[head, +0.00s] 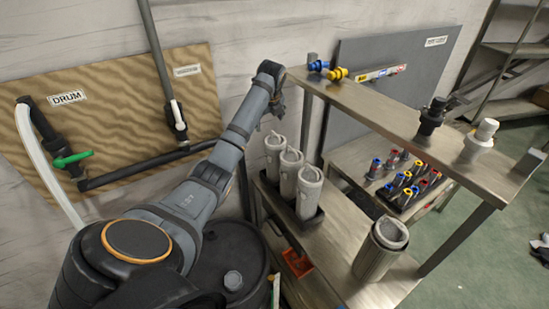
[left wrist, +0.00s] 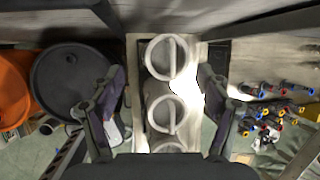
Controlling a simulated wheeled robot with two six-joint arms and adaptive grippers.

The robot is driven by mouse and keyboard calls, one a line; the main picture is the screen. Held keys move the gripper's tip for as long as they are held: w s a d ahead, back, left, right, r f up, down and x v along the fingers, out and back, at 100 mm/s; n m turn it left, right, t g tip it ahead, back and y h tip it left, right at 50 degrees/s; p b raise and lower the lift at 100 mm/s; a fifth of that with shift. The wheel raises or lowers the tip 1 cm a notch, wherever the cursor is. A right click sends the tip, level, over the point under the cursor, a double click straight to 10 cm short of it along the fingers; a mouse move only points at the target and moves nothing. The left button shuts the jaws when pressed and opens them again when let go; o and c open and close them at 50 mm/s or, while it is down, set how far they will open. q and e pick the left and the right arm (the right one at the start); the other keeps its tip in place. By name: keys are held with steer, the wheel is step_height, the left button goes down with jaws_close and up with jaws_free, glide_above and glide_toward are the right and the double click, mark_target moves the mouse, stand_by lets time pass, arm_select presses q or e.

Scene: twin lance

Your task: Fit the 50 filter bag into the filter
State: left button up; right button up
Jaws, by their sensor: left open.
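Three pale filter bags stand upright in a dark tray (head: 307,218): a rear one (head: 275,150), a middle one (head: 290,170) and a front one (head: 309,190). No size mark is readable on them. In the left wrist view their round tops, each with a bar handle, line up: one far (left wrist: 160,60), one in the middle (left wrist: 158,114), one near and partly hidden. My left gripper (head: 277,104) is open and empty above the bags, its fingers (left wrist: 160,76) spread either side of the row. A grey cylinder, apparently the filter (head: 372,262), stands on the bench with a pale round top. My right gripper is out of view.
A raised shelf (head: 390,105) holds blue and yellow fittings (head: 338,73), a black fitting (head: 431,115) and a white one (head: 480,138). Several coloured small parts (head: 405,185) sit behind. A dark drum (head: 235,265) stands left of the tray. Bench surface (head: 345,222) is clear between tray and filter.

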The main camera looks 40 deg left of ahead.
mark_target(270, 139)
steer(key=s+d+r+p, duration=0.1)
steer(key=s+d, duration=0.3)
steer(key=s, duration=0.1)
arm_select(q)
steer(key=x, duration=0.4)
steer(key=shift+d+f, duration=0.1)
steer(key=shift+w+a+f, duration=0.15)
steer(key=shift+a+f, duration=0.15)
steer(key=shift+f, duration=0.05)
steer(key=f+p, duration=0.1)
steer(key=p, duration=0.2)
steer(key=shift+w+d+f, duration=0.1)
steer(key=shift+w+f, duration=0.05)
steer(key=shift+f, duration=0.25)
steer(key=shift+w+f, duration=0.25)
steer(key=shift+f, duration=1)
steer(key=shift+a, duration=0.25)
steer(key=c, duration=0.5)
steer(key=shift+d, duration=0.1)
steer(key=c, duration=0.9)
jaws_close()
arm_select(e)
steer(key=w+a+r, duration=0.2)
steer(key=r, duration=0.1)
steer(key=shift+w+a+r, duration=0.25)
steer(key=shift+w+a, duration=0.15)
